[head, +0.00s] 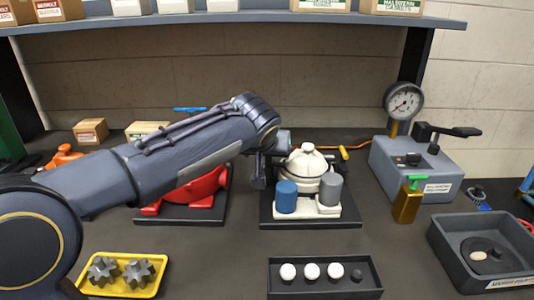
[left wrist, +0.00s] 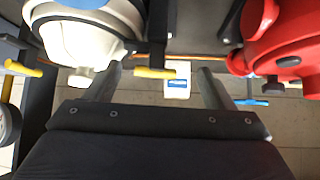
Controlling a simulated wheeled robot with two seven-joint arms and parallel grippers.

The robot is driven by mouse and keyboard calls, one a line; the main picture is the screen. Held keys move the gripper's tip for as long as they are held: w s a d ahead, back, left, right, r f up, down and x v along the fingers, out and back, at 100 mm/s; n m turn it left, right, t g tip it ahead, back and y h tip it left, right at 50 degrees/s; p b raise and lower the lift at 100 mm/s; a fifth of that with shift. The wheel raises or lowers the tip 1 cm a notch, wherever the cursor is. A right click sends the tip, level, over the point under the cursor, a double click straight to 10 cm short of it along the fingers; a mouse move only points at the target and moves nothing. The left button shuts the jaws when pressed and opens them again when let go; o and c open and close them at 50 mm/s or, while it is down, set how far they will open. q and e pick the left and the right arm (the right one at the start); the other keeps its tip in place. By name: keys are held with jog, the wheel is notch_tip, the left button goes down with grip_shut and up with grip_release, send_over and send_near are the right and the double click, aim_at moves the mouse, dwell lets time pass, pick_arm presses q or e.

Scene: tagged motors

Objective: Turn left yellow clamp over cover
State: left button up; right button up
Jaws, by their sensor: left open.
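A white housing with a domed cover (head: 305,163) stands on a dark base plate in the head view; it also shows at the upper left of the left wrist view (left wrist: 82,42). The left yellow clamp (left wrist: 155,73) appears between my left gripper's fingers in the left wrist view, with space on both sides. It is hidden behind my gripper in the head view. The right yellow clamp (head: 343,152) sticks out at the housing's right side. My left gripper (head: 269,173) is open, pointing down at the housing's left side. My right gripper is not in view.
A red housing (head: 200,187) stands close left, partly behind my arm. Blue (head: 286,197) and grey (head: 329,189) cylinders stand before the white housing. A gauge unit (head: 415,165) is at right. A yellow tray (head: 150,288) with gears and a dark tray (head: 325,290) lie in front.

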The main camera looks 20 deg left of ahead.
pick_arm(q)
jog(key=p+v, duration=0.1)
jog(key=v, duration=0.5)
dwell(0.4)
jog(key=shift+s+a, duration=0.15)
jog(key=v, duration=0.7)
jog(key=shift+s+r+p, duration=0.2)
jog(key=shift+r+p, duration=0.15)
